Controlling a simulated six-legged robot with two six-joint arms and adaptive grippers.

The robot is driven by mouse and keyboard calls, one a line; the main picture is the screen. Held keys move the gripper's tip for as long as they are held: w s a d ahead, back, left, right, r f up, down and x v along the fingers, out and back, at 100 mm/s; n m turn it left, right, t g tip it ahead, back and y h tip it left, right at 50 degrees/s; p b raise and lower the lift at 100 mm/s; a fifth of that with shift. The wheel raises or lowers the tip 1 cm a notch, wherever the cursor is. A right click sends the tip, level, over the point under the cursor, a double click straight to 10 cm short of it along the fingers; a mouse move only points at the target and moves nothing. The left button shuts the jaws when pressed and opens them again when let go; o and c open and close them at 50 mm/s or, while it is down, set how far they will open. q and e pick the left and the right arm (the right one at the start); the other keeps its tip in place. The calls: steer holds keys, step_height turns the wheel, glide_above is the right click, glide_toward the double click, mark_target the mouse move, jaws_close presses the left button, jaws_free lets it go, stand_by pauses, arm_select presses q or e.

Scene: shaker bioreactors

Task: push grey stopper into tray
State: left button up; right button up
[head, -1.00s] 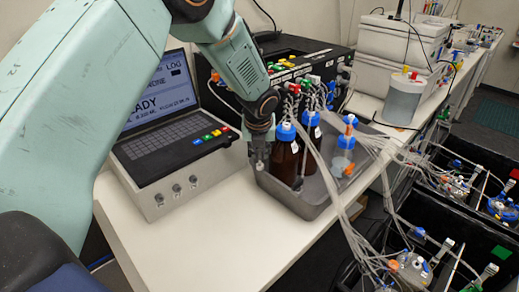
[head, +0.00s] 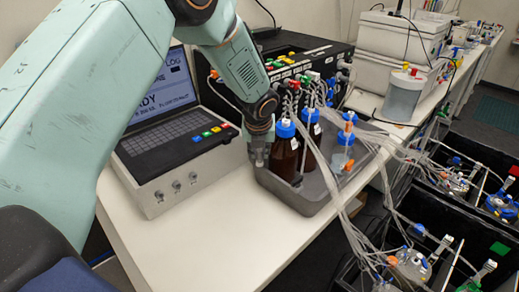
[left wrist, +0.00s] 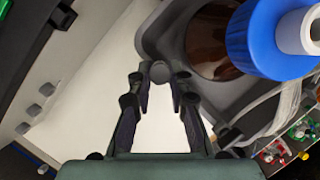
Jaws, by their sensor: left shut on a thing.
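My left gripper (head: 258,160) points down beside the near left wall of the grey metal tray (head: 325,204). In the left wrist view its two fingers (left wrist: 159,82) are apart, with a small grey rounded piece, which looks like the grey stopper (left wrist: 160,72), between the tips. The tips are at the tray's corner (left wrist: 165,32); I cannot tell whether the stopper touches the rim. In the head view the stopper is too small to make out at the fingertips. My right gripper is in neither view.
Brown bottles (head: 284,158) with blue caps and a clear capped vessel (head: 342,150) stand in the tray, with many clear tubes running right. A laptop-like console (head: 175,150) is close to the left. The white bench (head: 215,230) in front is clear.

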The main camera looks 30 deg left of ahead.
arm_select(q)
steer(key=shift+p, duration=0.5)
stand_by(0.6)
steer(key=shift+f, duration=0.45)
stand_by(0.4)
steer(key=o, duration=0.9)
steer(key=v, duration=1.2)
